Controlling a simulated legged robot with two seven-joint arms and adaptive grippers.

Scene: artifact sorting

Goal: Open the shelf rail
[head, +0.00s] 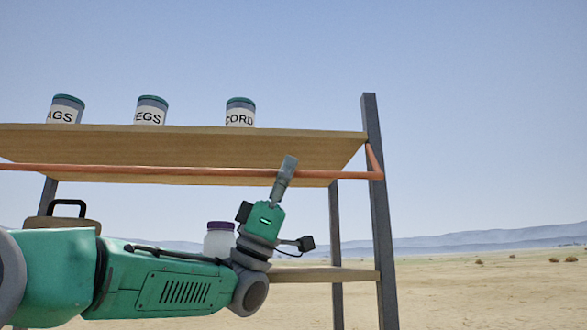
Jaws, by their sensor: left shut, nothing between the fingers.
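The shelf rail (230,171) is an orange bar that runs across the front of the upper shelf. At its right end it bends back and up to the right post (379,210). My left gripper (289,163) points up in front of the rail, right of its middle. Its fingers are shut with nothing between them, and their tips overlap the rail and the shelf's underside in the picture. I cannot tell whether they touch the rail. My right gripper is out of view.
Several labelled jars, one reading CORD (240,116), stand on the upper shelf (180,143). A white jar with a purple lid (219,240) and a brown case with a black handle (67,209) sit lower, partly behind my left arm. Open desert lies right of the shelf.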

